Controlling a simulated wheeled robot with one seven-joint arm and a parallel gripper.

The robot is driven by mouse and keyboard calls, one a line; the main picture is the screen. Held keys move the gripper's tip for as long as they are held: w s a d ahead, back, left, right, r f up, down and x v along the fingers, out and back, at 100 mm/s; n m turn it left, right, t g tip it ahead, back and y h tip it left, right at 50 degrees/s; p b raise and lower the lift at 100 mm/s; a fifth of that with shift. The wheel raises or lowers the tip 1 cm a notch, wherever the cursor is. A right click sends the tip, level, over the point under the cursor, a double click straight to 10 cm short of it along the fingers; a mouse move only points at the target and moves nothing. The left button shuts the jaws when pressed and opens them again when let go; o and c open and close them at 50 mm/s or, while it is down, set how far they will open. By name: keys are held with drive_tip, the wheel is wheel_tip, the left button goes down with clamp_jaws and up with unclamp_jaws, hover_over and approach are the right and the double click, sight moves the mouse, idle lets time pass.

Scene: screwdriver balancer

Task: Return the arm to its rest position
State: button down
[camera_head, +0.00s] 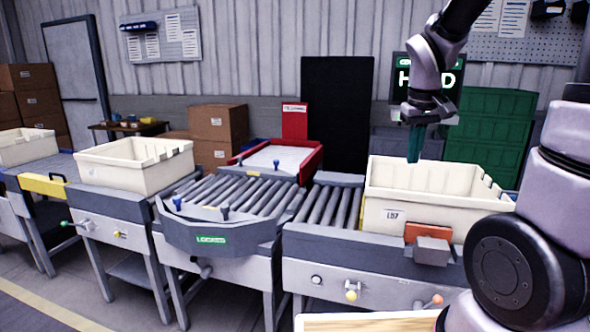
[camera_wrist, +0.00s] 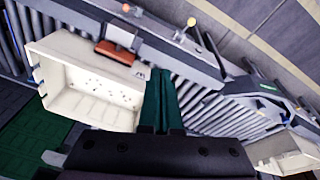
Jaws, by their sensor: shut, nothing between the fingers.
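My gripper (camera_head: 414,158) hangs from my arm at the upper right in the head view. Its dark green fingers point down, just above the back left part of a cream tote (camera_head: 392,205) marked with a label. In the wrist view my gripper's fingers (camera_wrist: 163,90) lie together, side by side, with nothing held between them. The cream tote (camera_wrist: 55,60) shows there to the left of the fingers and looks empty apart from small dark specks on its floor.
An orange and grey block (camera_head: 430,240) sits at the tote's front. Roller conveyors (camera_head: 225,195) run left to another cream tote (camera_head: 140,172). A red-edged tray (camera_head: 275,160) stands behind. Green crates (camera_head: 490,125) and a dark sign (camera_head: 450,75) are behind my arm.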

drive_tip(key=s+a+r+m+t+y, duration=0.1)
drive_tip(key=s+r+m+t, duration=0.1)
drive_tip(key=s+r, duration=0.4)
drive_tip(key=s+a+r+m+t+y, duration=0.1)
drive_tip(key=s+a+r+m+t, duration=0.1)
drive_tip(key=s+r, duration=0.4)
drive_tip(key=shift+s+a+m+t+y, duration=0.3)
drive_tip(key=shift+s+m+t+y, duration=0.1)
drive_tip(key=shift+m+t, duration=0.1)
drive_tip(key=shift+d, duration=0.1)
